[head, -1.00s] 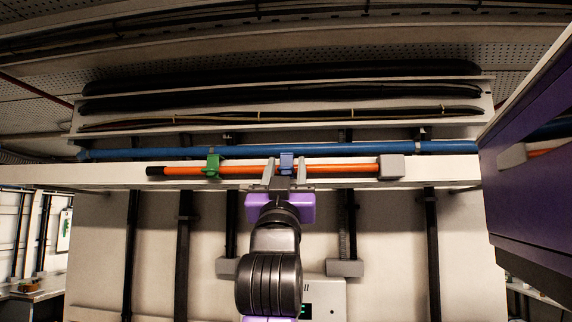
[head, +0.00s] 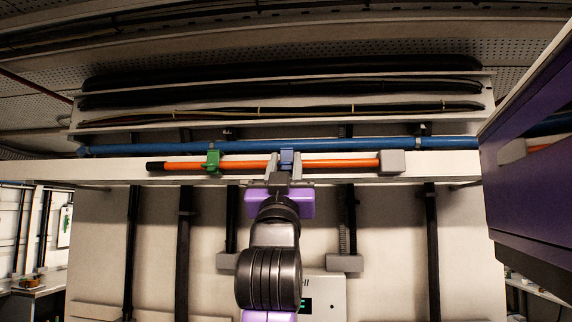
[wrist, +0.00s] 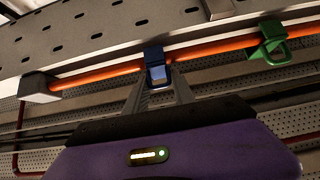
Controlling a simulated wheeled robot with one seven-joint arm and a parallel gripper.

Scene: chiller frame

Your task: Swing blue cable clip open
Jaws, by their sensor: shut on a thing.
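The blue cable clip (head: 287,157) sits on the orange cable (head: 335,163) along the front of the white beam. In the wrist view the clip (wrist: 153,55) wraps the cable, with a paler blue lower part between my fingers. My gripper (head: 284,172) comes from below, one finger on each side of the clip, and is shut on it. The gripper also shows in the wrist view (wrist: 158,88). The exact contact and the clip's latch are too small to make out. The clip looks closed around the cable.
A green clip (head: 212,161) holds the same cable to the left. A grey block (head: 391,162) is at the cable's right end. A blue pipe (head: 380,144) runs just above. A purple panel (head: 530,190) stands at the right.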

